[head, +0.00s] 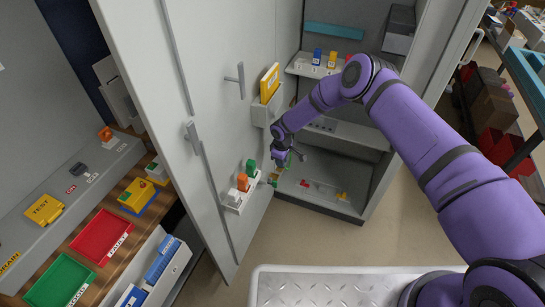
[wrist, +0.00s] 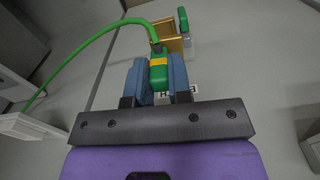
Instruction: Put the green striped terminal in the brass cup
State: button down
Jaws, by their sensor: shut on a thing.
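My gripper (wrist: 160,80) is shut on a green terminal (wrist: 158,72) with a yellow stripe, held between blue fingers in the wrist view. A green cable runs from the terminal's far end and curves to the left. The brass cup (wrist: 172,27) is just beyond the terminal, against a grey surface. The terminal overlaps the cup's near side in the picture, and I cannot tell whether they touch. In the head view my gripper (head: 283,162) is small, beside the open cabinet door, and the terminal and cup are hard to make out there.
A green part with a pale body (wrist: 187,35) stands right beside the cup. The grey door (head: 205,90) carries a small shelf (head: 236,202) with green, orange and white pieces. The cabinet's lower shelf (head: 325,180) holds small coloured parts. A white ledge (wrist: 25,127) is at left in the wrist view.

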jog(key=shift+n, duration=0.5)
jog(key=shift+w+a+f, duration=0.45)
jog(key=shift+a+f, duration=0.1)
jog(key=shift+f, duration=0.75)
jog(key=shift+w+a+f, duration=0.45)
jog(key=shift+a+f, duration=0.05)
jog(key=shift+f, duration=0.75)
jog(key=shift+w+a+f, duration=0.45)
jog(key=shift+a+f, duration=0.1)
jog(key=shift+f, duration=0.75)
jog(key=shift+f, duration=0.35)
jog(key=shift+f, duration=0.55)
jog(key=shift+f, duration=0.2)
jog(key=c, duration=1)
grip_release()
jog(key=shift+o, duration=0.2)
